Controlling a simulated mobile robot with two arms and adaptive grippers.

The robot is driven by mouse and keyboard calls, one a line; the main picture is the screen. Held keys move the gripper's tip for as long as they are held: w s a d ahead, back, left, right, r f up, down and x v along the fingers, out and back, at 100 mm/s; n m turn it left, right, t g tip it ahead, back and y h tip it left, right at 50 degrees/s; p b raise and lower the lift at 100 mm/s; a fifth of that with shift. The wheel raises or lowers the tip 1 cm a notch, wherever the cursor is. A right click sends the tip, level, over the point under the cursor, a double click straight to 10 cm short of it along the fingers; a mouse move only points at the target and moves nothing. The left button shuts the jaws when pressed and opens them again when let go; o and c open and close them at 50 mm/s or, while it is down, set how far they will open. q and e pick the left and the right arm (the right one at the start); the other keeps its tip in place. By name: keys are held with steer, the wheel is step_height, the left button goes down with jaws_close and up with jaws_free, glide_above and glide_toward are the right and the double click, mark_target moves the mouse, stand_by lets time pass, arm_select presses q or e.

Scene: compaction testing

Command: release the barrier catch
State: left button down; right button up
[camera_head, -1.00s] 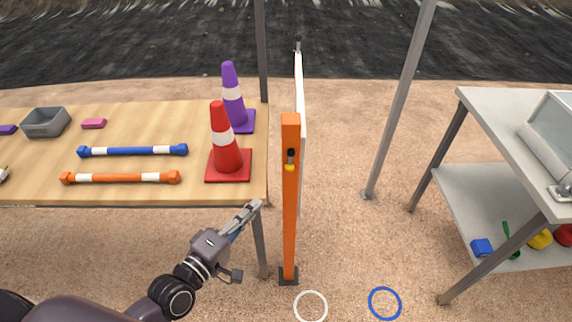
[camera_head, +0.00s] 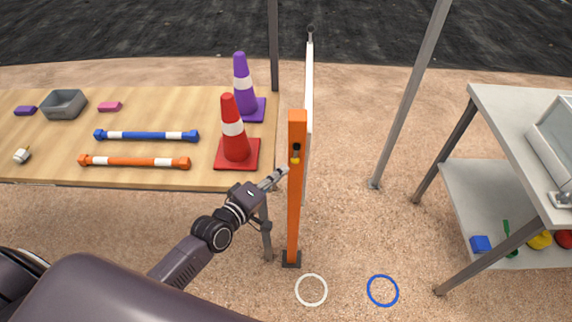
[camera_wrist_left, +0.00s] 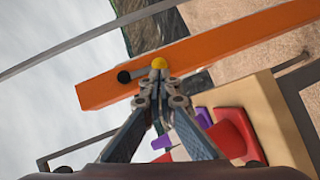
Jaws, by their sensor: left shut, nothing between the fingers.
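The barrier is an orange post (camera_head: 294,215) with a white panel (camera_head: 309,95) running back from it. The catch on the post's upper front has a yellow knob (camera_head: 295,160) and a black part just above it. In the left wrist view the yellow knob (camera_wrist_left: 159,63) is right at my fingertips, with the black part (camera_wrist_left: 124,77) to its left on the orange post (camera_wrist_left: 220,45). My left gripper (camera_head: 283,172) is shut and empty, just left of the post and close to the knob. I cannot tell whether the tips touch the knob. My right gripper is not in view.
A wooden table (camera_head: 60,175) at left holds a red cone (camera_head: 233,135), a purple cone (camera_head: 242,85), a blue bar (camera_head: 146,135) and an orange bar (camera_head: 134,161). A grey shelf unit (camera_head: 500,105) stands at right. White and blue rings (camera_head: 382,291) lie on the ground.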

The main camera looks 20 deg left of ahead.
mark_target(293, 162)
arm_select(q)
steer(key=shift+x, duration=1.05)
steer(key=shift+w+d+f, duration=0.1)
steer(key=shift+w+d, duration=0.05)
steer(key=shift+w, duration=0.2)
arm_select(e)
steer(key=shift+d+r, duration=0.25)
steer(key=shift+d, duration=0.25)
arm_select(q)
steer(key=shift+w+d+f, duration=0.1)
steer(key=shift+w+d, duration=0.1)
steer(key=shift+w, duration=0.1)
steer(key=shift+s, duration=0.1)
